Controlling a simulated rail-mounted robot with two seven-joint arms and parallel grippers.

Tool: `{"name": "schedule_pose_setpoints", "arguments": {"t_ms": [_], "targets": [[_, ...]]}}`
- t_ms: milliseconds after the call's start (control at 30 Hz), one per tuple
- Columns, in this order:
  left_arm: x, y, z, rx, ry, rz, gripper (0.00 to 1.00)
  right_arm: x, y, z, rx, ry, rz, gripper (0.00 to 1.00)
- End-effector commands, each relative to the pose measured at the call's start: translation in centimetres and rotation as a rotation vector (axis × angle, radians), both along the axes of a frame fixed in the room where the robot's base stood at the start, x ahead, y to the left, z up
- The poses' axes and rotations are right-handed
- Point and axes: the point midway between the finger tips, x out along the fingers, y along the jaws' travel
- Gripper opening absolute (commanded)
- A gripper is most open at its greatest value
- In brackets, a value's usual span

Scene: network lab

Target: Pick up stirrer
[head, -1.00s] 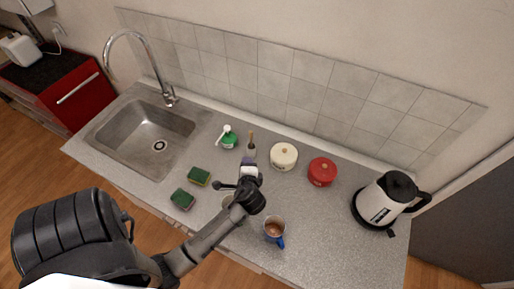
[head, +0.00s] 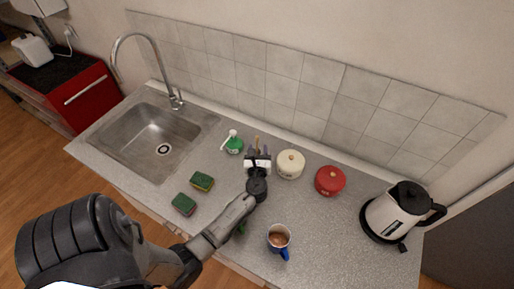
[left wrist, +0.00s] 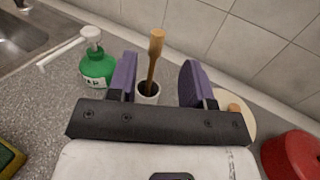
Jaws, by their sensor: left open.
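In the head view only the top of the stirrer (head: 257,141) shows behind my left gripper (head: 258,153). In the left wrist view my left gripper (left wrist: 160,82) is open, with its two purple fingers apart on either side of the handle's line. The handle appears between the fingers, nearer the left one; contact cannot be told. My right gripper is not in view.
A green pump bottle (head: 234,145) stands just left of the holder. A cream lidded pot (head: 290,164) and a red pot (head: 329,181) stand to the right. A mug (head: 279,238), two sponges (head: 202,182), a kettle (head: 395,212) and the sink (head: 150,140) are around.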

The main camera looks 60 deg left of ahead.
Motion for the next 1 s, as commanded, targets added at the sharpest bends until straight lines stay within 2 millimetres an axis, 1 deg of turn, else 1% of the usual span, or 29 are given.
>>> {"name": "schedule_pose_setpoints", "arguments": {"t_ms": [33, 100, 467, 800, 1000], "targets": [[0.4, 0.6, -0.1, 0.001, 0.000, 0.001, 0.46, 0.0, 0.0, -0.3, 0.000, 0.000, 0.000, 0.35], [0.7, 1.1, -0.1, 0.001, -0.001, 0.001, 0.46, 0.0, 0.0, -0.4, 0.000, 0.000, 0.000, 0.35], [1.4, 2.5, -0.1, -0.001, -0.003, 0.001, 0.46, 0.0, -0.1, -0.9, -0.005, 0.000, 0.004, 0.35], [3.3, 6.1, -0.3, 0.000, -0.002, 0.002, 0.46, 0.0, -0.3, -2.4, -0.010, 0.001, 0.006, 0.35], [3.5, 6.4, -0.1, -0.002, -0.001, 0.000, 0.46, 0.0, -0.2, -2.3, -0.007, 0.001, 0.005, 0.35]]}}
